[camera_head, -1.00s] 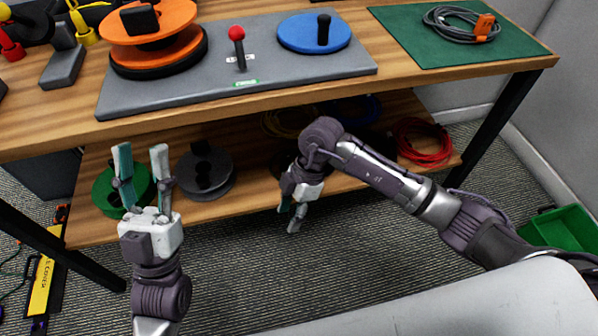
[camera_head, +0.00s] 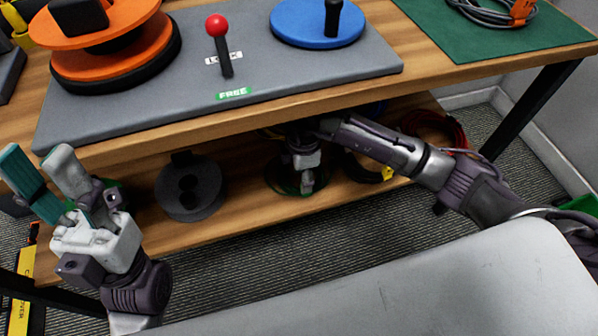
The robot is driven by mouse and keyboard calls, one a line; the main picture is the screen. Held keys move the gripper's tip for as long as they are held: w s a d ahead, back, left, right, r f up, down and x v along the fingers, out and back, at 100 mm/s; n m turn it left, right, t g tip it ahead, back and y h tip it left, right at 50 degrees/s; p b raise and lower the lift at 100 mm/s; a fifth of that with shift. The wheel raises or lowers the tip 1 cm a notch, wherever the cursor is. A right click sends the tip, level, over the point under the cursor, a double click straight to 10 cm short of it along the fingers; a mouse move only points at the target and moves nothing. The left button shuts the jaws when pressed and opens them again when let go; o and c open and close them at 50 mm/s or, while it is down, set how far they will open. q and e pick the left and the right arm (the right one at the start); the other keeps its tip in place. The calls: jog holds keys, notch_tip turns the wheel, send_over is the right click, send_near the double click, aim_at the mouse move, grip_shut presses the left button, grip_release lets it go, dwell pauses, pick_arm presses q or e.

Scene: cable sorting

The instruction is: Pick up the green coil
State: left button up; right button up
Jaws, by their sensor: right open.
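A dark green coil (camera_head: 280,182) lies on the lower shelf near its middle. My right gripper (camera_head: 306,184) points down over this coil, beneath the tabletop, and its fingers partly cover it. It is open; I cannot tell whether its fingers touch the coil. My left gripper (camera_head: 38,160) is open and empty at the lower left, fingers pointing up in front of the table's edge. A green reel (camera_head: 110,184) on the left of the shelf is mostly hidden behind my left gripper.
A grey reel (camera_head: 190,188) stands left of the coil on the shelf (camera_head: 222,218). A black coil (camera_head: 360,170) and a red coil (camera_head: 440,128) lie to the right. The tabletop (camera_head: 350,103) overhangs the shelf closely.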

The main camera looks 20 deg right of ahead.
jog(key=shift+d+f, duration=0.1)
jog(key=shift+f, duration=0.25)
jog(key=shift+d+f+b, duration=0.1)
jog(key=shift+f+b, duration=0.25)
jog(key=f, duration=0.1)
jog(key=f+b, duration=0.2)
jog(key=shift+d+f, duration=0.35)
jog(key=shift+f, duration=0.05)
jog(key=shift+w+f, duration=0.1)
jog(key=shift+f, duration=0.1)
jog(key=shift+r, duration=0.1)
grip_shut()
